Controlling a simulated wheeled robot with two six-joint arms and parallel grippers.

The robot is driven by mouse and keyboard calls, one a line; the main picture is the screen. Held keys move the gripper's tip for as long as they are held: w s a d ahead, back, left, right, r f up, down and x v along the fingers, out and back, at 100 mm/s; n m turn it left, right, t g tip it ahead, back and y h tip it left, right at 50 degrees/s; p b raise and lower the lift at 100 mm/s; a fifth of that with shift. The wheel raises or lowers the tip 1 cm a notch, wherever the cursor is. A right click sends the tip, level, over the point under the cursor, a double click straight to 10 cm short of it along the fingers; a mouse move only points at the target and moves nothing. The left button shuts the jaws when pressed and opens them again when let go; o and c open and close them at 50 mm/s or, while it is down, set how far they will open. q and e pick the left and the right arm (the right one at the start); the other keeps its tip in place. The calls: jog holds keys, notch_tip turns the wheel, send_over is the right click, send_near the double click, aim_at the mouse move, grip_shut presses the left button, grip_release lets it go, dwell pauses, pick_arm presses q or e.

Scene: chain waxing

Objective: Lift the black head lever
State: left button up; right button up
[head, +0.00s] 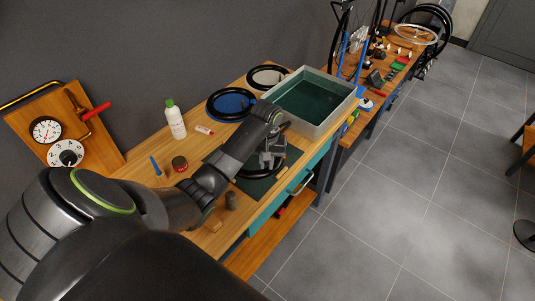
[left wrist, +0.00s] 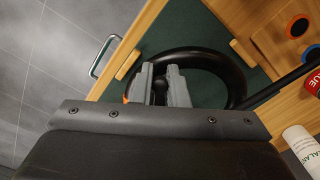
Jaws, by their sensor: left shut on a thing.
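My left gripper (head: 270,158) is at the end of my left arm, low over a dark green mat (head: 292,157) on the wooden workbench. In the left wrist view its two grey fingers (left wrist: 162,82) are shut on a small black part, the black head lever (left wrist: 161,70). Most of the lever is hidden between the fingers. A thick black ring (left wrist: 232,68) lies on the mat around and beyond the fingertips. A straight black rod (left wrist: 283,88) runs off to the right from the ring. My right gripper is not in view.
A grey tray of green liquid (head: 346,110) stands behind the mat. A blue disc with a black ring (head: 232,104), a white bottle (head: 175,121) and a red jar (head: 180,164) are on the bench. A drawer handle (head: 300,183) sticks out in front.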

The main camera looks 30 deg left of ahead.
pick_arm(q)
jog(key=shift+r, duration=0.15)
jog(key=shift+w+a+r, duration=0.1)
jog(key=shift+w+r, duration=0.1)
jog(key=shift+r, duration=0.55)
jog(key=shift+w+a+r, duration=0.25)
jog(key=shift+w+r, duration=0.1)
jog(key=shift+r, duration=0.35)
jog(key=shift+w+r, duration=0.1)
jog(key=shift+r, duration=0.05)
jog(key=shift+w+a+r, duration=0.3)
jog(key=shift+w+r, duration=0.1)
jog(key=shift+w, duration=0.05)
